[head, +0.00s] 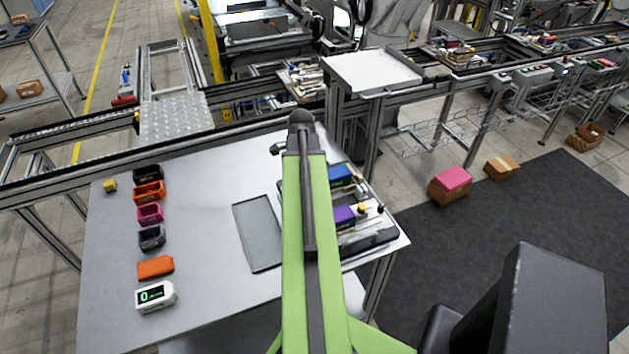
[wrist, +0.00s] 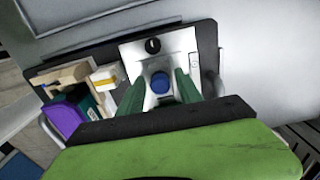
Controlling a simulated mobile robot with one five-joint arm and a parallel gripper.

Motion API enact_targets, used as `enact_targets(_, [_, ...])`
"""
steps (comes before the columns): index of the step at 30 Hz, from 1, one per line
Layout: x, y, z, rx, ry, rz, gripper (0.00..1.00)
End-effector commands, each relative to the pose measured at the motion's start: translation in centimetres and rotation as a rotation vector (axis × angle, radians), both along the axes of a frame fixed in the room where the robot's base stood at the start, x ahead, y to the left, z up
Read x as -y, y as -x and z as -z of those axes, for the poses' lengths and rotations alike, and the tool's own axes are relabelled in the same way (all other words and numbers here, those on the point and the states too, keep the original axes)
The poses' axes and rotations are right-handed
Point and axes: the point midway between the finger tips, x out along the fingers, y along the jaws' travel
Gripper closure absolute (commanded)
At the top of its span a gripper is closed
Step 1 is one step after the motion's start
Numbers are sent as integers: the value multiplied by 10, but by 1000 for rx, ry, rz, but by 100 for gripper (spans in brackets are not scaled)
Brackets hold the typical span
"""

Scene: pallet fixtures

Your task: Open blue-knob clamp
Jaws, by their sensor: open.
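The blue knob (wrist: 161,82) shows in the wrist view on a light metal clamp plate (wrist: 182,44), which also carries a black knob (wrist: 153,45). My gripper (wrist: 160,86) is open, with one green finger on each side of the blue knob. I cannot tell whether either finger touches it. The clamp plate sits on a dark pallet (wrist: 207,40). In the head view my green arm reaches over the table and hides the blue knob and my fingertips.
A purple block (wrist: 65,118) and a beige part (wrist: 60,80) lie left of the clamp. In the head view, a grey tray (head: 258,232) lies left of my arm. Coloured housings (head: 149,213) and a white display device (head: 155,297) line the table's left side; bare table lies between.

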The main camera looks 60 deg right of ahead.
Motion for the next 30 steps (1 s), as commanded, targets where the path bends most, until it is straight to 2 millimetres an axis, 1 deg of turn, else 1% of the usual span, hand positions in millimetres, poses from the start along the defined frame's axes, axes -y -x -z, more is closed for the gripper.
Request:
enact_targets(6, [0, 0, -22, 0, 0, 0, 58])
enact_targets(24, [0, 0, -77, 0, 0, -1, 58])
enact_targets(27, [0, 0, -81, 0, 0, -1, 58])
enact_targets(30, [0, 0, -79, 0, 0, -1, 58])
